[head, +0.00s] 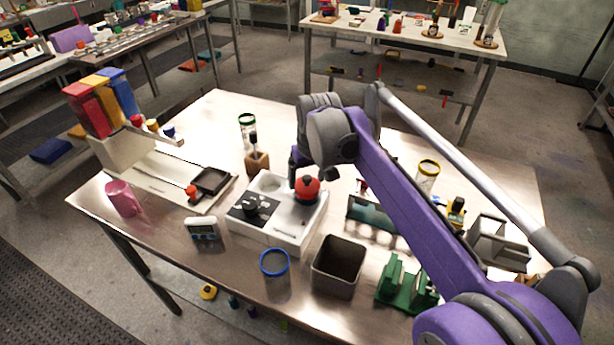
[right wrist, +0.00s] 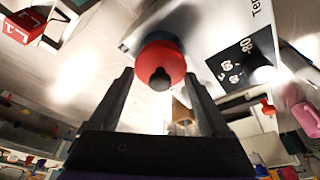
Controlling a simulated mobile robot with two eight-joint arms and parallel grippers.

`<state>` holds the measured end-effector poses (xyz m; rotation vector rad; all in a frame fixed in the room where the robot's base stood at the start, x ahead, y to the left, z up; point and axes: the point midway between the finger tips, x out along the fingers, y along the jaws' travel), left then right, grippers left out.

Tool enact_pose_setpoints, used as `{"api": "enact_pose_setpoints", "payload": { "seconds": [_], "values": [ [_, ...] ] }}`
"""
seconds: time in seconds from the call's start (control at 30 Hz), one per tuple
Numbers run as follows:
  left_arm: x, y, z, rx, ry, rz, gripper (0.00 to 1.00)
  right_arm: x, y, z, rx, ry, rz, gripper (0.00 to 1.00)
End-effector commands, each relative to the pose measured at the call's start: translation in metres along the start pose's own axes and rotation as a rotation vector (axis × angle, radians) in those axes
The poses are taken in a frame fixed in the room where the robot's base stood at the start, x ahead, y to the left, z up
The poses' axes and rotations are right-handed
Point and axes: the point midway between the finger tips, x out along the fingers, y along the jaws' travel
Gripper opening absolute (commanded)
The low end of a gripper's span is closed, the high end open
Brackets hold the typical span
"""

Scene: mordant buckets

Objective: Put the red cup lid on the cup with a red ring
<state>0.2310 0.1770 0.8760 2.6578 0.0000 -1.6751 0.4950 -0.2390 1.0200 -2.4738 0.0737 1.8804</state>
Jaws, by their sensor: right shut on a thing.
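A round red lid with a black knob (head: 307,187) is over the right part of the white device on the table. It also shows in the right wrist view (right wrist: 160,65), between the fingertips of my right gripper (right wrist: 160,78). In the head view my right gripper (head: 301,172) reaches down to the lid, partly hidden by its own arm, and is shut on it. I cannot make out a cup with a red ring. Cups with a blue ring (head: 275,265), a yellow ring (head: 428,170) and a green ring (head: 247,123) stand on the table. My left gripper is not in view.
The white device (head: 278,232) is under the lid. A grey square bin (head: 338,268), a green stand (head: 405,287), a timer (head: 203,230) and a pink mug (head: 123,198) stand near the front. A wooden holder (head: 257,163) stands behind the device. My right arm covers part of the right side.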

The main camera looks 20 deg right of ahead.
Motion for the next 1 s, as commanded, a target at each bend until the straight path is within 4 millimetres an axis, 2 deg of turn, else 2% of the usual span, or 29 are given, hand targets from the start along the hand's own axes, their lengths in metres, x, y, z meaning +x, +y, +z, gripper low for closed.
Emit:
{"api": "enact_pose_setpoints", "payload": {
  "seconds": [0.17,0.2,0.3,0.5,0.63,1.0],
  "values": [
    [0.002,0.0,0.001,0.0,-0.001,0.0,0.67,0.003,0.0,0.001,0.0,0.0,0.0,0.27],
    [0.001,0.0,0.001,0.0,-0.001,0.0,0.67,0.003,0.0,0.001,0.0,0.0,0.0,0.86],
    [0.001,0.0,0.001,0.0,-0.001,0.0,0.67,0.003,0.0,0.001,0.0,0.0,0.0,1.0],
    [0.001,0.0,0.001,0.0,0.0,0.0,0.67,0.002,0.0,0.001,0.0,0.0,0.0,1.0],
    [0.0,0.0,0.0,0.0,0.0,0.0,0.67,-0.006,0.0,0.0,0.0,0.0,0.0,1.0],
    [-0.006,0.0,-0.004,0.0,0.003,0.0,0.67,-0.077,0.0,0.0,0.0,0.0,0.0,1.0]
  ]
}}
